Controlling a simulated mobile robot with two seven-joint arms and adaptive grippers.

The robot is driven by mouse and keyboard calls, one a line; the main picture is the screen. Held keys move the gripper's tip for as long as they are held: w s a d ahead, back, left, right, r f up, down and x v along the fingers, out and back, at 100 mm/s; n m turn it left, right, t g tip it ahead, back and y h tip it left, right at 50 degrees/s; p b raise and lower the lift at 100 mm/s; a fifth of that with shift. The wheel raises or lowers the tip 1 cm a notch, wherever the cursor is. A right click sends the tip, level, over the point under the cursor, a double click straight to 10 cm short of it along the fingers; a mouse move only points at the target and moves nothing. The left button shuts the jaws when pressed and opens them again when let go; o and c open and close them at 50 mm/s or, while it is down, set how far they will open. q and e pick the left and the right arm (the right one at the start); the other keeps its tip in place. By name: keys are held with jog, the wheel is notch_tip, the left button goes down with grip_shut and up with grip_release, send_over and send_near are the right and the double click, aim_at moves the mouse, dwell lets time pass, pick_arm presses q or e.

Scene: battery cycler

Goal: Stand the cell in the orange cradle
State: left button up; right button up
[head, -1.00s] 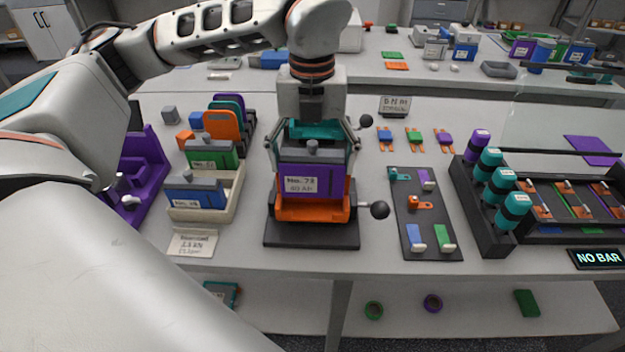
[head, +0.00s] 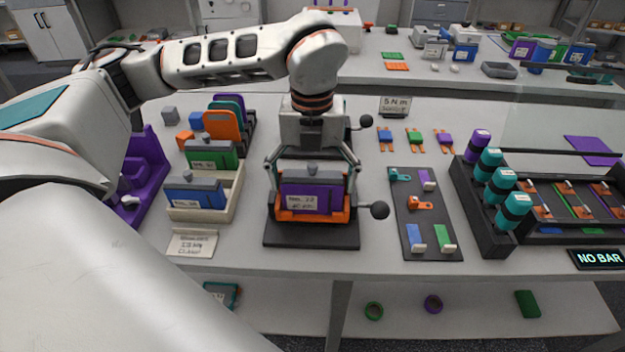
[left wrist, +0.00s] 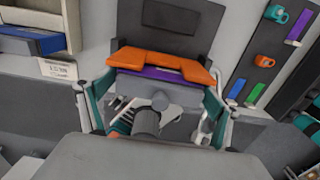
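The purple cell (head: 297,201) has a grey top and a number label, and it is upright in the orange cradle (head: 312,218). The cradle's front lip covers its lower edge. The cradle stands on a dark base. My left gripper (head: 312,178) reaches down from above with a finger at each side of the cell, shut on its sides. In the left wrist view, the teal finger pads flank the cell's grey top (left wrist: 180,94), close against its ends, with the orange cradle (left wrist: 135,57) beyond. My right gripper is not in view.
A black-knobbed lever (head: 379,210) sticks out right of the cradle. A cream tray (head: 215,212) with blue and green cells stands left, beside a purple holder (head: 150,170). A dark mat (head: 424,220) with small parts and a rack of teal cylinders (head: 489,165) are right.

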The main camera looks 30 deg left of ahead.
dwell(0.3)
pick_arm(q)
notch_tip(320, 180, up, 12)
jog(key=shift+r, duration=0.2)
dwell(0.4)
dwell(0.4)
